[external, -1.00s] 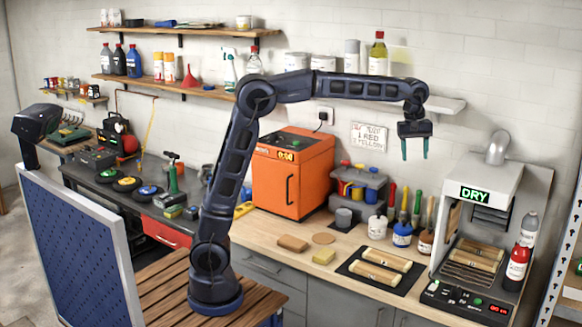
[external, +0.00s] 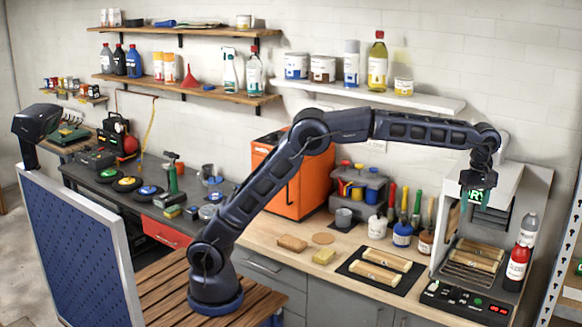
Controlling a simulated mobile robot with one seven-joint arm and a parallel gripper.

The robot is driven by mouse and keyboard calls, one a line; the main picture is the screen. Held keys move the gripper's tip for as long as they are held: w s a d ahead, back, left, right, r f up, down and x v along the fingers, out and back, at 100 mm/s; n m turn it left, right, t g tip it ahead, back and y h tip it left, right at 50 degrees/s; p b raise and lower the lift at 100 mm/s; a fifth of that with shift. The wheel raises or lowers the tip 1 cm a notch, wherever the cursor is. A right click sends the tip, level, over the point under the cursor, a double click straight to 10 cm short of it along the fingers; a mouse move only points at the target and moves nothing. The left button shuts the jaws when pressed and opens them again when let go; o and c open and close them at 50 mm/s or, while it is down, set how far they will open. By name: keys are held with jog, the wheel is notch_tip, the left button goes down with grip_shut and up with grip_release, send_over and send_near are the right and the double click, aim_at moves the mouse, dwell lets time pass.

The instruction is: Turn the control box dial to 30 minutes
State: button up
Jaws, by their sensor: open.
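A black control box (external: 464,300) sits at the front foot of the white drying cabinet (external: 515,190). It has small knobs, green lights and a red-lit display (external: 497,309). Its dial and setting are too small to read. My gripper (external: 477,208) is open and empty, pointing down. It is in front of the cabinet's green DRY sign in the picture and partly covers it. The gripper is well above the control box and not touching it.
Wooden rollers lie on the cabinet's rack (external: 472,262) and on a black mat (external: 362,283) to the left. Brushes and paint pots (external: 402,233) stand left of the cabinet.

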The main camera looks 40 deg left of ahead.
aim_at(457, 289)
notch_tip(457, 289, down, 32)
jog(key=shift+r, duration=0.2)
dwell(0.4)
jog(key=c, duration=1)
